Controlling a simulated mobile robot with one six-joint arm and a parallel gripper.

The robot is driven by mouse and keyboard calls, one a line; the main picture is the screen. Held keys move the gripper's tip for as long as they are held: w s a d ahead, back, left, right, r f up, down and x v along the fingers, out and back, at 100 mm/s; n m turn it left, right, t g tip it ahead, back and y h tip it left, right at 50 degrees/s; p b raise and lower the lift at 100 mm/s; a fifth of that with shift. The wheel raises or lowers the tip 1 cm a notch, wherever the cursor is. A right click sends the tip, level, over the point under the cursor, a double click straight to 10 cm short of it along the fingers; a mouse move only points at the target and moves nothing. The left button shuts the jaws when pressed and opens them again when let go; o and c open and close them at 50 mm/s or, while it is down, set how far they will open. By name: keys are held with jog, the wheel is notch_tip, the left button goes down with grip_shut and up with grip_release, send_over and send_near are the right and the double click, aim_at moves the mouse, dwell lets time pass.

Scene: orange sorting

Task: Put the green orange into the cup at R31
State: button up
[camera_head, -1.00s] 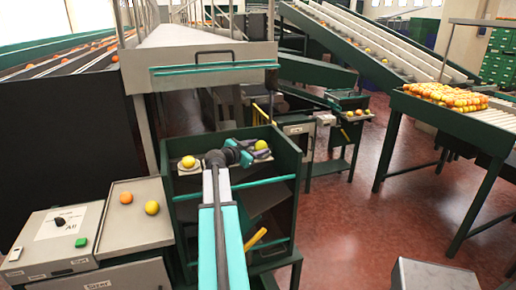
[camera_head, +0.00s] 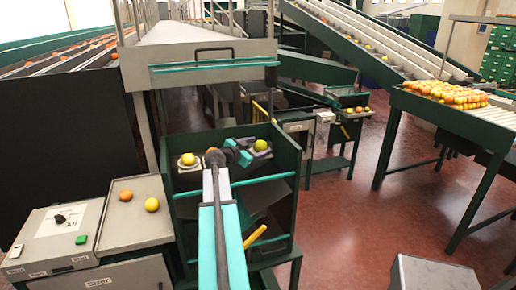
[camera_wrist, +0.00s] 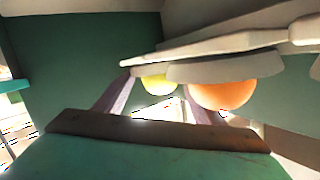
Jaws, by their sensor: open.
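My gripper (camera_head: 258,154) is open in the green-walled bin, close to a yellow-green fruit (camera_head: 261,145) at the right. Another yellow-green fruit (camera_head: 188,159) sits on a pale holder at the bin's left. An orange fruit (camera_head: 212,152) shows partly behind my arm. In the wrist view, which looks upside down, a yellow-green fruit (camera_wrist: 158,84) appears between the purplish fingers, beside an orange fruit (camera_wrist: 222,94); both meet grey cup-like holders (camera_wrist: 226,66). I cannot tell whether the fingers touch a fruit. No R31 label is readable.
A tray (camera_head: 133,229) at the left holds an orange and a yellow fruit, next to a control box (camera_head: 55,240) with a green button. The bin's green walls (camera_head: 285,165) and teal rail surround my gripper.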

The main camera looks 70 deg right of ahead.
jog(key=shift+r, duration=0.1)
jog(key=b+v, duration=0.4)
jog(key=v, duration=0.8)
jog(key=shift+r, duration=0.15)
dwell(0.7)
